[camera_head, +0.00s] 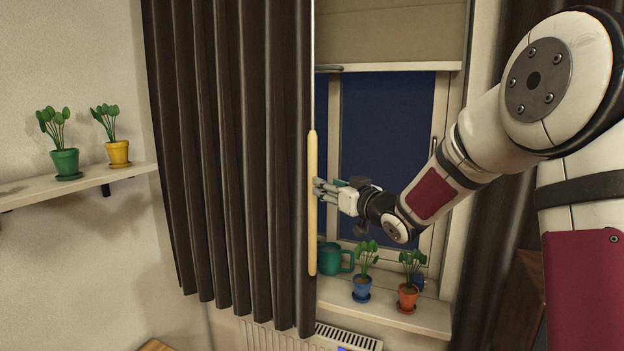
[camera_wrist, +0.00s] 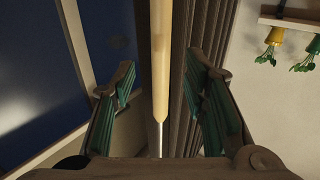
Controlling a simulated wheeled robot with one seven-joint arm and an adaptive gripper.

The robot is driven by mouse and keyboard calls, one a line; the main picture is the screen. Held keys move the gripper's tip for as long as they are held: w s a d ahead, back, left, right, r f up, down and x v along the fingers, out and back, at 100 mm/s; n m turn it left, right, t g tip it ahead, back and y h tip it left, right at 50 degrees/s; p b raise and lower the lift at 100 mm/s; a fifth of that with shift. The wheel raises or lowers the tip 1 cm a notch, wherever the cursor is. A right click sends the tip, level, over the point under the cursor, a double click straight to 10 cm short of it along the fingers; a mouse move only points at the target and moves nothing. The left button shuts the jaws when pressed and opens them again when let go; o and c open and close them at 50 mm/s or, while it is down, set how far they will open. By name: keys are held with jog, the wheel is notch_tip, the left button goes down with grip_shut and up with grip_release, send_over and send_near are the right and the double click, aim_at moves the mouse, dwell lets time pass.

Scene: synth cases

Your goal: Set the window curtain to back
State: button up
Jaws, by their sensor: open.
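The dark window curtain (camera_head: 225,150) hangs in folds over the left part of the window, and it also shows in the wrist view (camera_wrist: 206,35). A pale wooden draw rod (camera_head: 312,205) hangs upright along its right edge. My gripper (camera_head: 318,189) is just right of the rod, at about its middle height. In the wrist view my gripper (camera_wrist: 162,95) is open, with one green-padded finger on each side of the rod (camera_wrist: 161,60). The rod stands between the fingers with clear gaps on both sides. I cannot tell how deep it sits between them.
A wall shelf (camera_head: 85,185) with two plants is at left. A beige blind (camera_head: 392,35) covers the window top. A radiator (camera_head: 275,335) stands below.

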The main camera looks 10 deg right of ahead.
jog(key=x, duration=0.8)
jog(key=shift+w, duration=0.2)
jog(key=shift+a, duration=0.1)
grip_shut()
